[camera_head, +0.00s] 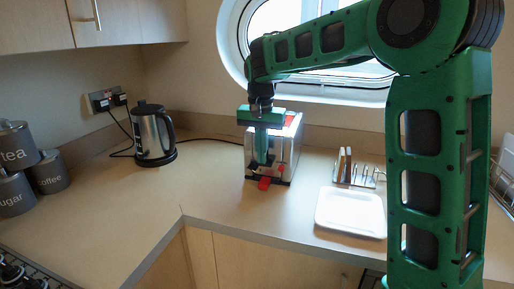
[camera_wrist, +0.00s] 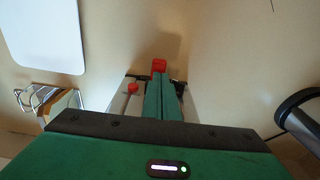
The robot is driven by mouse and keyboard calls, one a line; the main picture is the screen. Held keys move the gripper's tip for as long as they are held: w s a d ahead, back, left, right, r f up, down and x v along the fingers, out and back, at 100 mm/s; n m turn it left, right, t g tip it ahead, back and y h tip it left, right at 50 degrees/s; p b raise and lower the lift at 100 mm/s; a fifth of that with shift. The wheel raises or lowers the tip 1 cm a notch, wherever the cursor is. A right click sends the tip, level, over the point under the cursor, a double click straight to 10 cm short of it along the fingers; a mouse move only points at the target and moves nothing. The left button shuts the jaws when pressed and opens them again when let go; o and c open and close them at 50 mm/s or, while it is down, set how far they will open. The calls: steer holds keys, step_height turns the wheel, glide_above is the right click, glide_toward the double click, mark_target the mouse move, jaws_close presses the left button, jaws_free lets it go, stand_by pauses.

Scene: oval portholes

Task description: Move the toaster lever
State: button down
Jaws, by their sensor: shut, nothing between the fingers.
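A silver toaster (camera_head: 289,150) with red on top stands on the counter under the window. A red lever (camera_head: 264,183) sticks out low on its front end, and a small red knob (camera_head: 281,169) is to the right of it. My gripper (camera_head: 261,161) is shut and empty, pointing down at the toaster's front, with its tips just above the lever. In the wrist view the shut fingers (camera_wrist: 161,82) end close to the red lever (camera_wrist: 159,65), with the red knob (camera_wrist: 132,88) to their left. I cannot tell whether the tips touch the lever. My gripper hides part of the toaster.
A toast rack (camera_head: 357,170) with toast and a white plate (camera_head: 350,211) are right of the toaster. A kettle (camera_head: 154,134) and grey canisters (camera_head: 48,172) stand to the left. The counter between kettle and toaster is clear except for a cable along the back.

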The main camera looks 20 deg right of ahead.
step_height(320, 180, up, 11)
steer(key=shift+s+a+f, duration=0.2)
steer(key=shift+s+a, duration=0.1)
stand_by(0.5)
steer(key=s+d+f, duration=0.3)
steer(key=s+d, duration=0.4)
steer(key=s, duration=0.1)
steer(key=s+d+f, duration=0.3)
steer(key=s+d, duration=0.5)
steer(key=s+d+f, duration=0.1)
steer(key=s+f, duration=0.5)
steer(key=s, duration=0.4)
steer(key=s+d+f+g+y, duration=0.1)
steer(key=s+f, duration=0.6)
steer(key=s, duration=0.4)
steer(key=shift+n, duration=0.4)
